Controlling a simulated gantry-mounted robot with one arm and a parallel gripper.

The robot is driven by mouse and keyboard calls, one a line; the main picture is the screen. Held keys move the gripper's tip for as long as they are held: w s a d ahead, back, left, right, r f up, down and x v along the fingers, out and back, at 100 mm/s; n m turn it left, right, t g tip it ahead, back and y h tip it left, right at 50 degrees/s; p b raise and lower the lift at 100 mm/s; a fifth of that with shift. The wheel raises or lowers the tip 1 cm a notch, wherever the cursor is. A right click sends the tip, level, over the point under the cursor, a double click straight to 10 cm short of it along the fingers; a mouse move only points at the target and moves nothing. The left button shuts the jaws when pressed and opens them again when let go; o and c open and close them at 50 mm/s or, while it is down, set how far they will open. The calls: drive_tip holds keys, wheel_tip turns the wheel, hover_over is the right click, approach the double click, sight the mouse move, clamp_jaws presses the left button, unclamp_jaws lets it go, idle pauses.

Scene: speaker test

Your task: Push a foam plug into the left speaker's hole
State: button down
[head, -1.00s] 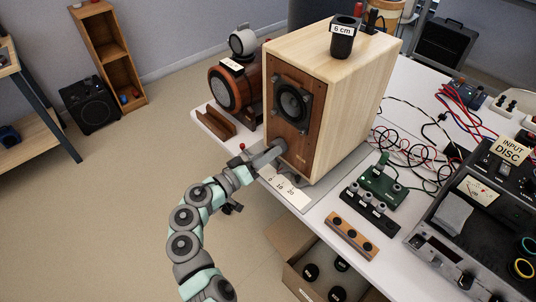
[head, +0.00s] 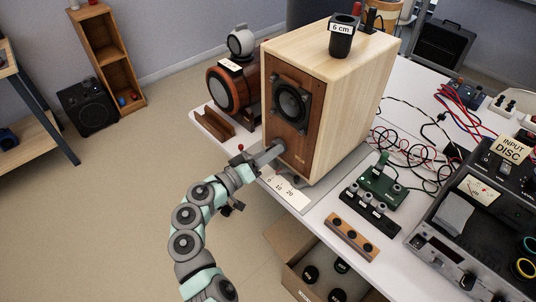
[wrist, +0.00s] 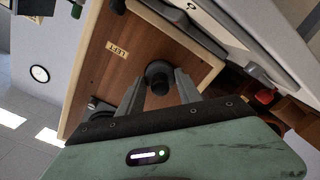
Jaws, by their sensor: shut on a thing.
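The speaker is a pale wood box (head: 345,105) with a brown front panel (head: 277,125) and a dark cone (head: 291,102). In the wrist view its front carries a tag reading LEFT (wrist: 117,49). My gripper (head: 277,151) reaches the lower front of this panel. In the wrist view my gripper (wrist: 159,84) has a finger on each side of a dark round foam plug (wrist: 158,76) and is shut on it. The plug's far end faces the panel. The hole is hidden behind it, and I cannot tell how deep the plug sits.
A black cup marked 6 cm (head: 342,38) stands on the speaker. A scale card (head: 290,193) lies in front. A wooden block (head: 352,237), cables and instruments fill the right. A cardboard box (head: 290,245) sits below the edge.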

drive_tip(key=shift+w+d, duration=0.25)
drive_tip(key=shift+d, duration=0.15)
drive_tip(key=c, duration=0.7)
unclamp_jaws()
